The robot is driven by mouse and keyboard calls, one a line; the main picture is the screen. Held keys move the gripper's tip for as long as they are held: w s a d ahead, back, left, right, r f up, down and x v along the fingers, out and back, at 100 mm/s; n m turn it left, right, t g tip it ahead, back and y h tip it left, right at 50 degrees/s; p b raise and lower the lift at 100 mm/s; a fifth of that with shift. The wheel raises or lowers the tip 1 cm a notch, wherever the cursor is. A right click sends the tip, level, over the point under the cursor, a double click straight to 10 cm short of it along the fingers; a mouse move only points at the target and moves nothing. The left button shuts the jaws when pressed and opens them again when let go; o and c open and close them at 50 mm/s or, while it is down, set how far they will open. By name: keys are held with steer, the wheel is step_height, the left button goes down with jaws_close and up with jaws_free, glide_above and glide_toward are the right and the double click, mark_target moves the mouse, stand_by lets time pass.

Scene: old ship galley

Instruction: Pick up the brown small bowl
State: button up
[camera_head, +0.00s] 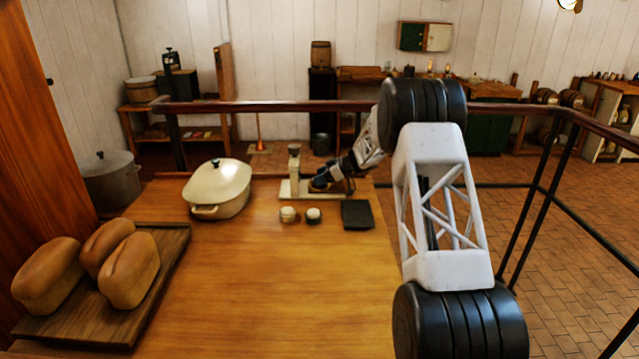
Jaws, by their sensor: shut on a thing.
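My gripper (325,181) is at the far edge of the wooden table, low beside a cream stand (295,177). It is shut on a small dark thing, mostly hidden by the fingers. I cannot make out clearly whether this is the brown small bowl. No other brown small bowl shows plainly on the table. The cream stand has a flat base and an upright post with a small grey-brown top. My arm reaches in from the right side.
A cream lidded casserole (218,189) stands left. Loaves (129,270) lie on a board (160,290). The table's front middle is clear. A rail (270,107) runs behind.

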steer(key=shift+r, duration=0.2)
steer(key=shift+r, duration=1.15)
steer(key=shift+s+d+r, duration=0.1)
steer(key=shift+s+r, duration=0.25)
steer(key=shift+r, duration=0.2)
steer(key=s+d+r, duration=0.1)
steer(key=s+d, duration=0.1)
steer(key=s, duration=1.3)
steer(key=shift+d+r, duration=0.15)
steer(key=shift+s, duration=0.1)
